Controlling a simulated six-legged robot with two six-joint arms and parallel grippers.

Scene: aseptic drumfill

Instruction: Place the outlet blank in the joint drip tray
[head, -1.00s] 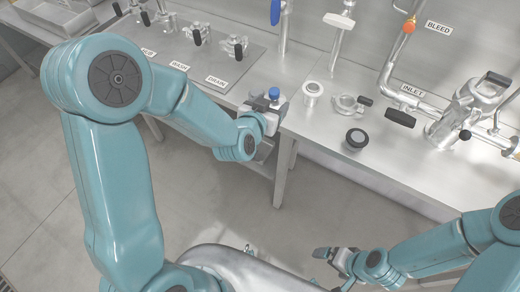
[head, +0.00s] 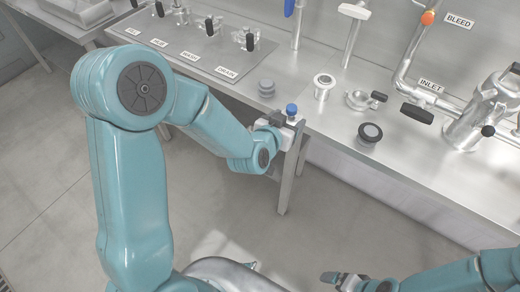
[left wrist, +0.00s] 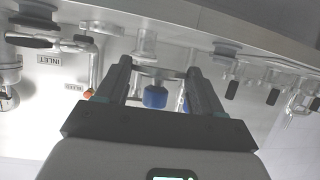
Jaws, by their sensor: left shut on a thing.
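My left gripper (head: 291,122) is shut on a small piece with a blue knob (head: 291,110), which I take to be the outlet blank. It is held at the bench's front edge, apart from the fittings. In the left wrist view the blue knob (left wrist: 155,97) shows between the two fingers, with a steel disc (left wrist: 160,73) at the fingertips. I cannot tell which thing is the joint drip tray. My right gripper (head: 330,277) is low at the bottom, over the floor, and its jaw gap is not clear.
On the steel bench stand a grey stepped disc (head: 266,88), a white-ringed steel fitting (head: 323,86), a clamp (head: 362,100) and a black-rimmed round piece (head: 369,133). INLET pipework (head: 468,125) stands at right. A valve panel (head: 200,45) lies at left.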

